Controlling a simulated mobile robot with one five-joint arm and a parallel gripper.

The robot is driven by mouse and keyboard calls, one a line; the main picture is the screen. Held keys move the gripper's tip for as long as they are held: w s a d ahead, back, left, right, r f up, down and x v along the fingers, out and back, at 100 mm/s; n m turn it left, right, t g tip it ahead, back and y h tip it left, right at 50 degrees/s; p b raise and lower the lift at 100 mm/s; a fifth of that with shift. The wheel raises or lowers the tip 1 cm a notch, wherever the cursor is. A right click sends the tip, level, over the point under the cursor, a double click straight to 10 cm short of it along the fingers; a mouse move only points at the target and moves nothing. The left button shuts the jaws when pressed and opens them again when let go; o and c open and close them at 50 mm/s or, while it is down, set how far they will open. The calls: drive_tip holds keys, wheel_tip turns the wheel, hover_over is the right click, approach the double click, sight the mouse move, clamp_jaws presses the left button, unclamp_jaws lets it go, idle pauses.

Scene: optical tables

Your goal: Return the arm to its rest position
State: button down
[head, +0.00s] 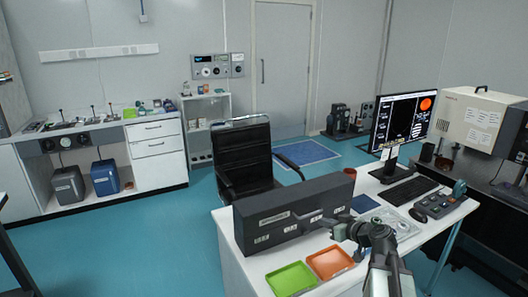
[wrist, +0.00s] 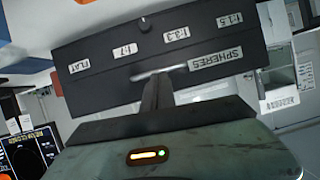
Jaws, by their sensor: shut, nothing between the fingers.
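My arm (head: 378,245) reaches in from the lower right of the head view, over the white desk. My gripper (head: 324,221) is at its end, pointing left in front of the long black box. In the wrist view the fingers of my gripper (wrist: 158,82) are together, with nothing seen between them. The black box (wrist: 95,85) fills the space beyond them, its labels upside down, one reading "SPHERES". I cannot tell whether the fingertips touch the box.
The white desk (head: 232,250) carries the black box (head: 292,209), a green tray (head: 291,280), an orange tray (head: 330,262), a monitor (head: 402,122), a keyboard (head: 408,190) and a control box (head: 440,205). A black chair (head: 243,155) stands behind it. Blue floor (head: 130,235) is clear at left.

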drive_tip(key=s+a+n+g+y+p, duration=0.1)
drive_tip(key=s+a+n+g+p, duration=0.15)
drive_tip(key=a, duration=0.65)
drive_tip(key=s+a+n+g+p, duration=0.1)
drive_tip(key=a+g+p, duration=0.2)
drive_tip(key=a, duration=0.6)
drive_tip(key=s+f+m+g+h+p, duration=0.2)
drive_tip(key=s+f+g+h, duration=0.15)
drive_tip(key=s, duration=0.45)
drive_tip(key=s+d+f+m+g+h, duration=0.3)
drive_tip(key=s+d+m, duration=0.2)
drive_tip(key=shift+s+d+m+b, duration=0.25)
drive_tip(key=shift+d+m+b, duration=0.1)
drive_tip(key=shift+d, duration=0.05)
